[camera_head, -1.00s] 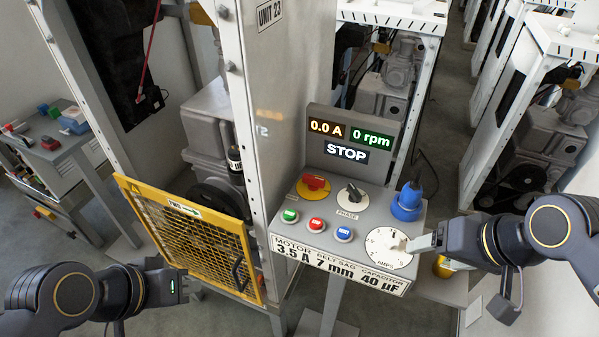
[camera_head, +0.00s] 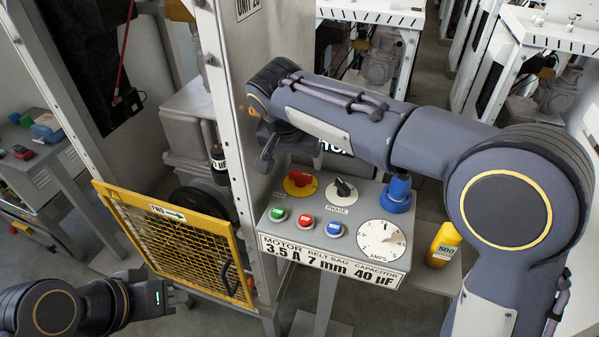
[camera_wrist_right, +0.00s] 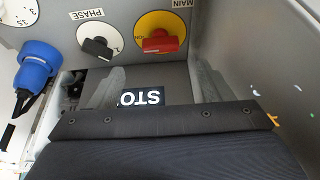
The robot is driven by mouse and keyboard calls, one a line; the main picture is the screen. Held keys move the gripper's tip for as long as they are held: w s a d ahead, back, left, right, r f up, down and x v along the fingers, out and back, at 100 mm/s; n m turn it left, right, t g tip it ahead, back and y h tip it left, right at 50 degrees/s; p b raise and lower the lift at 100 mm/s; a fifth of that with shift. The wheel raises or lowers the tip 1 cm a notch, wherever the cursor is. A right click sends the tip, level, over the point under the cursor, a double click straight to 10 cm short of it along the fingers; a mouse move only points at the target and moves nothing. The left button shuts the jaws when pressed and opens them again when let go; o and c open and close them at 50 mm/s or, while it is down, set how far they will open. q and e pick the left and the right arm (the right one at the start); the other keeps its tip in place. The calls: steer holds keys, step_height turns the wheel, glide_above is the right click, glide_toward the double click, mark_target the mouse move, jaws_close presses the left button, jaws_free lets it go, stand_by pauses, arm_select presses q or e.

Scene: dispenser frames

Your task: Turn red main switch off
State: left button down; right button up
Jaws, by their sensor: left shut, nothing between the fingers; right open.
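The red main switch (camera_head: 299,179) is a red handle on a yellow disc at the back left of the sloping control panel (camera_head: 375,204). In the right wrist view the main switch (camera_wrist_right: 160,42) appears upside down below the label MAIN, with its handle lying crosswise. My right gripper (camera_head: 266,160) is just behind and left of the switch, beside the cabinet post. In the wrist view its open, empty fingers (camera_wrist_right: 160,72) are apart from the switch handle. My left gripper (camera_head: 180,297) is shut and empty at the lower left, in front of the yellow guard.
A black PHASE knob (camera_head: 342,189) is right of the switch. Green, red and blue buttons (camera_head: 306,221), an AMPS dial (camera_head: 381,240) and a blue plug (camera_head: 397,193) share the panel. The cabinet post (camera_head: 232,110) stands close left. My right arm hides most of the display.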

mark_target(301, 174)
steer(key=p+x, duration=0.1)
steer(key=x, duration=0.7)
steer(key=shift+a, duration=0.1)
steer(key=shift+r, duration=0.1)
steer(key=shift+c, duration=0.2)
steer(key=c, duration=0.9)
